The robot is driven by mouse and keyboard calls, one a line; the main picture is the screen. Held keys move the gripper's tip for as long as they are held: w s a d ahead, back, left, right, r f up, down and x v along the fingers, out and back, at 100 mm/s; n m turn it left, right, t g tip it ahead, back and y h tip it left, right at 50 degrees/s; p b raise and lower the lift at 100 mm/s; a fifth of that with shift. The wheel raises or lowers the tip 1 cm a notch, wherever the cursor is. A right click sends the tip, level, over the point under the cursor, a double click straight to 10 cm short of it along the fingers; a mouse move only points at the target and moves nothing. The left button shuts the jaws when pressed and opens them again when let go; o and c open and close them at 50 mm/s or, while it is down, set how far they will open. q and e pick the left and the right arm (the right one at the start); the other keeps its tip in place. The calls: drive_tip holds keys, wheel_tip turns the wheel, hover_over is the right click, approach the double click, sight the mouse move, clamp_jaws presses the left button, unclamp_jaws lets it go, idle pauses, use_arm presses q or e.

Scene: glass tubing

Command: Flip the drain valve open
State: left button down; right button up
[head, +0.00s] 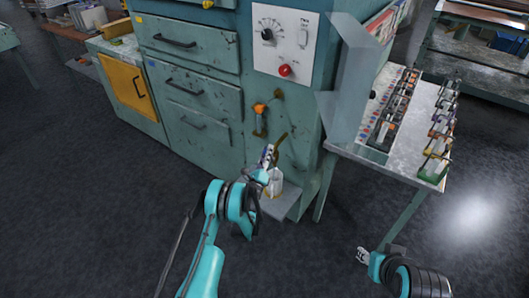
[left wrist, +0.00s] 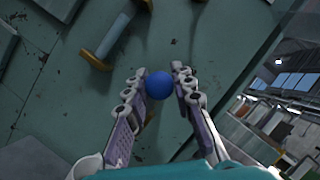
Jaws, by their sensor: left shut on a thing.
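My left gripper (head: 268,160) is low in front of the green machine cabinet (head: 292,125). In the left wrist view, the fingers of the left gripper (left wrist: 160,88) are closed around a blue ball knob (left wrist: 159,85). Whatever the knob is fixed to is hidden behind the fingers. In the head view the knob is hidden, and a dark yellowish lever-like piece (head: 281,138) shows just above the gripper. My right gripper (head: 363,256) is empty over the floor at the lower right, too small to tell its opening.
An orange-handled fitting (head: 260,110) sits on the cabinet above the left gripper. A pale container (head: 272,186) stands below it on a low ledge (head: 280,206). A side table (head: 435,98) with several small items is at the right. Open floor (head: 90,220) lies at the left.

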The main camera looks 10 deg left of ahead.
use_arm(q)
drive_tip(key=shift+d+r+m, duration=0.1)
drive_tip(key=shift+d+m, duration=0.2)
drive_tip(key=shift+m, duration=0.1)
drive_tip(key=c, duration=1.3)
unclamp_jaws()
drive_tip(key=shift+o, duration=0.2)
wheel_tip(320, 180, up, 8)
drive_tip(key=shift+r, duration=0.95)
